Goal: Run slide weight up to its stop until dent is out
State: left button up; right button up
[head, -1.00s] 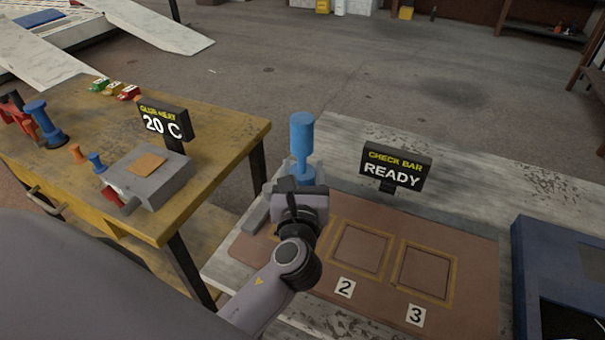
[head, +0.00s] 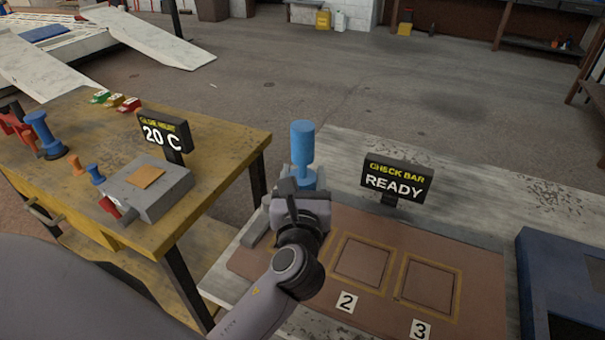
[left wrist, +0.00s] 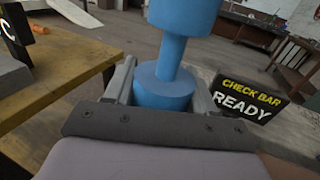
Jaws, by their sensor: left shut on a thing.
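My left gripper (head: 301,190) is shut on a blue piece (head: 302,142) with a thick upper cylinder, a thin neck and a wide lower cylinder. The piece stands about upright at the left end of the brown panel. In the left wrist view the gripper fingers (left wrist: 165,90) lie on both sides of the lower blue cylinder (left wrist: 163,87); the upper cylinder (left wrist: 184,16) is above them. Its foot is hidden by my gripper. Taped squares 2 (head: 362,263) and 3 (head: 428,286) show no dent I can make out. My right gripper is not in view.
A check bar sign (head: 397,180) reads READY behind the panel. On the yellow table (head: 100,130) at left are a grey box (head: 148,188), a 20 C sign (head: 163,135) and several coloured tabs. A dark blue case (head: 560,285) stands at right.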

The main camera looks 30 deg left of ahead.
pick_arm(q)
jog(key=shift+f+b, duration=2.1)
jog(key=shift+f, duration=1.25)
notch_tip(320, 180, up, 6)
jog(key=p, duration=0.6)
jog(key=shift+r, duration=0.25)
notch_tip(320, 180, up, 3)
jog(key=shift+f, duration=0.3)
jog(key=shift+f+b, duration=2.85)
jog(key=shift+f, duration=1.45)
jog(key=o, duration=1.5)
jog(key=shift+r, duration=0.2)
jog(key=shift+c, duration=0.2)
